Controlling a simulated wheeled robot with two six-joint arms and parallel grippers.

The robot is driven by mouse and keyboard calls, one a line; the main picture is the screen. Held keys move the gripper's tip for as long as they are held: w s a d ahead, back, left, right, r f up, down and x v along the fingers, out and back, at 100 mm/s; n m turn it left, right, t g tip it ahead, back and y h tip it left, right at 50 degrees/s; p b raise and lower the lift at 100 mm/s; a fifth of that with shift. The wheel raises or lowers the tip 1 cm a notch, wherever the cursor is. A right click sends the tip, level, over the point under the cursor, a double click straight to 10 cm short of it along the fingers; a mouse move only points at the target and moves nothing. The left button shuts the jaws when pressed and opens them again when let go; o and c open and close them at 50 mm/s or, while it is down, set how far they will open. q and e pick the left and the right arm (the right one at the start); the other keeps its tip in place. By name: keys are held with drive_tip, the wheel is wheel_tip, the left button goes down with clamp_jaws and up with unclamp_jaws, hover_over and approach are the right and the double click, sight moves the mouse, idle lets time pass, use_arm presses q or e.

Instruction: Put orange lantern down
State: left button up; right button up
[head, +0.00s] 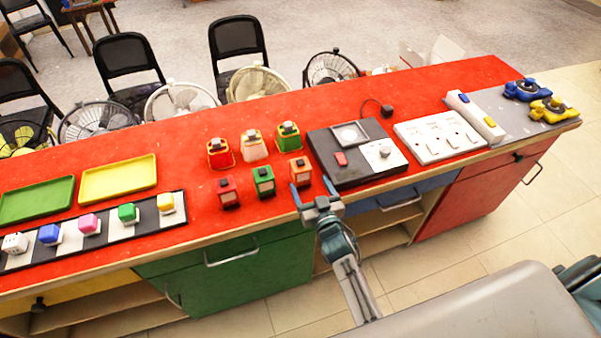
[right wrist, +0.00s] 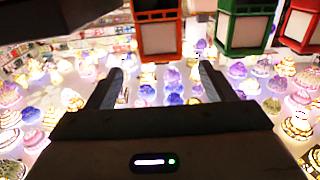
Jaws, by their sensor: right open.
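The orange lantern (head: 300,172) stands upright on the red counter (head: 400,95), at the right end of the front lantern row. It looks free of my gripper. My right gripper (head: 313,187) is open and empty at the counter's front edge, its fingers pointing toward the lantern from the near side. In the right wrist view the orange lantern (right wrist: 158,38) is just beyond the open fingers (right wrist: 160,85), with a gap between. That view looks upside down. My left gripper is not in view.
A green lantern (head: 264,182) and red lantern (head: 228,192) stand left of the orange one; red, pale and green lanterns stand behind. A dark panel (head: 345,172) lies close right. Coloured cubes on a striped board and two trays (head: 117,180) lie left.

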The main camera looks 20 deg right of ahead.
sight(303, 173)
drive_tip(key=w, duration=0.3)
drive_tip(key=shift+w+f, duration=0.2)
drive_tip(key=shift+w, duration=0.1)
drive_tip(key=w, duration=0.1)
drive_tip(key=w+b, duration=0.1)
drive_tip(key=w, duration=0.3)
drive_tip(key=shift+w+a+f+b, duration=0.15)
drive_tip(key=shift+a+f+b, duration=0.1)
drive_tip(key=shift+b, duration=0.15)
drive_tip(key=shift+d+r, duration=0.1)
drive_tip(key=shift+c, duration=1)
drive_tip(key=c, duration=1.2)
drive_tip(key=shift+r, duration=0.1)
